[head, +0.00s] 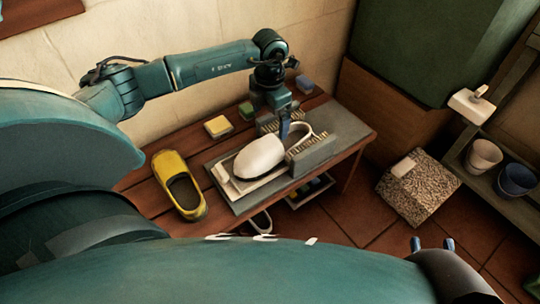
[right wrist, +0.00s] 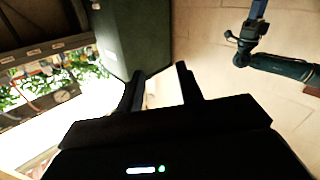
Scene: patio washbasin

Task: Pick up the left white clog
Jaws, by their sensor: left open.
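A white clog (head: 258,158) lies on a grey tray or board on the wooden bench, its rounded toe toward the lower left. Its strap or heel part seems to curve behind my left gripper. My left gripper (head: 284,128) is open and points down just above the back end of the clog. Only one finger shows clearly, and I cannot tell whether it touches the clog. My right gripper (head: 432,243) is open and empty, far to the right over the floor; its two spread fingers also show in the right wrist view (right wrist: 160,82).
A yellow clog (head: 179,186) lies left of the tray. Brushes (head: 307,143) and a grey block (head: 314,158) stand close on the clog's right. A yellow sponge (head: 217,127) and a green one (head: 246,110) lie behind. A speckled block (head: 420,190) stands on the tiled floor.

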